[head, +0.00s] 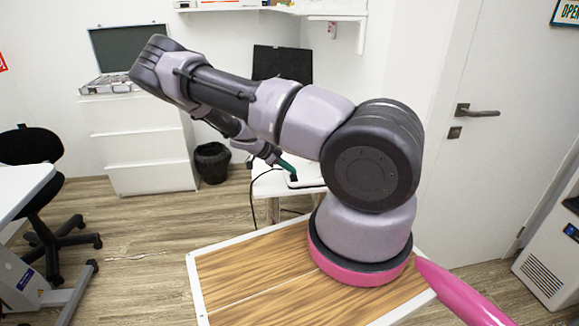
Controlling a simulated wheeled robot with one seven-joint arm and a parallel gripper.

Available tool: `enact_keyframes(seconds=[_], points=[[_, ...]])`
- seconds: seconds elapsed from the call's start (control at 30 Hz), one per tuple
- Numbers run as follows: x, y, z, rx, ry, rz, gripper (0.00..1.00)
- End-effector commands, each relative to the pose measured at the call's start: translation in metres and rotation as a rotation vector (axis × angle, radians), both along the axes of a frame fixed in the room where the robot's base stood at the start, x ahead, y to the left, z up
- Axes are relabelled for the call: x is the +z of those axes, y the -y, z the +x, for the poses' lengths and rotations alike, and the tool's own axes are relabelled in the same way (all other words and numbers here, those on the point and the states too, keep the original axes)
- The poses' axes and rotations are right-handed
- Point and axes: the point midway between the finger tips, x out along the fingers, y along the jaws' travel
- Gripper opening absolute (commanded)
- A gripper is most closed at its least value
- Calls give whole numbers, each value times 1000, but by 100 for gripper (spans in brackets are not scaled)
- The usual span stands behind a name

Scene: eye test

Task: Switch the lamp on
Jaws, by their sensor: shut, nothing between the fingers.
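My gripper (289,172) shows small and partly hidden at the end of my folded arm, with teal fingertips pointing down to the right. It is shut, with nothing seen between the fingers. It is just above or at a small white flat object (307,181) on a white table (262,187). I cannot tell whether the fingertips touch that object, nor whether it is part of the lamp. A black cable (250,192) hangs from the table's left side. No lamp shade or lit bulb is clearly seen; my arm covers much of the area behind the table.
A dark screen-like panel (283,62) stands behind my arm. A white drawer cabinet (140,145) and a black bin (212,162) are to the left. A black office chair (32,148) is at far left. A closed door (480,130) is right. Wooden floor is free at left.

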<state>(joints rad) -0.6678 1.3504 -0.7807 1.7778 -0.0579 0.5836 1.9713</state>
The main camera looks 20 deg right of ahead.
Motion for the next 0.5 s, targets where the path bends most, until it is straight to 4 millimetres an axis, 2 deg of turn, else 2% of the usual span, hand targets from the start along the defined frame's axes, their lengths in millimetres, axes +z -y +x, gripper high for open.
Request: enact_keyframes(seconds=[0.5], points=[[-6, 1, 3, 0, -78, 21, 0]])
